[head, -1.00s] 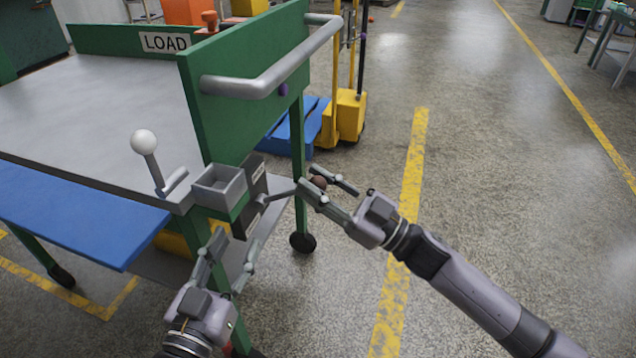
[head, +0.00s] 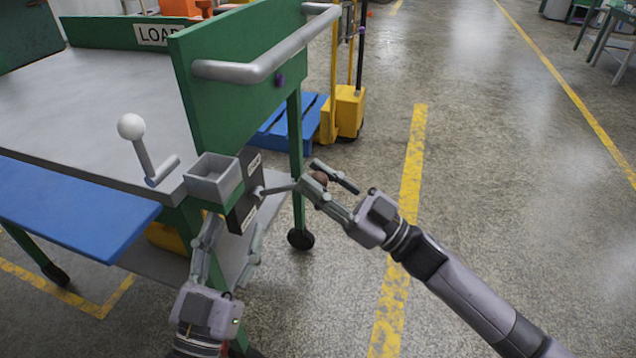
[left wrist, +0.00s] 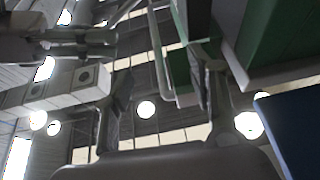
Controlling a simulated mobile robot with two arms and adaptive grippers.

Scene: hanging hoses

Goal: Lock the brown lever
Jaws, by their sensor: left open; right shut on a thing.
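The brown lever is a grey rod with a brown round knob (head: 320,178), sticking out to the right from a dark labelled box (head: 240,212) on the cart's end. My right gripper (head: 312,174) is shut on the knob, with the brown showing between its fingers. My left gripper (head: 234,230) is open and empty, just below the small grey bin and in front of the dark box. In the left wrist view its two fingers (left wrist: 163,95) stand apart with nothing between them.
The green cart (head: 230,110) has a grey handle bar (head: 270,60), a small grey open bin (head: 213,182), a white-knobbed lever (head: 131,127) and a blue side panel (head: 70,215). A yellow pallet truck (head: 348,112) stands behind. Floor on the right is clear.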

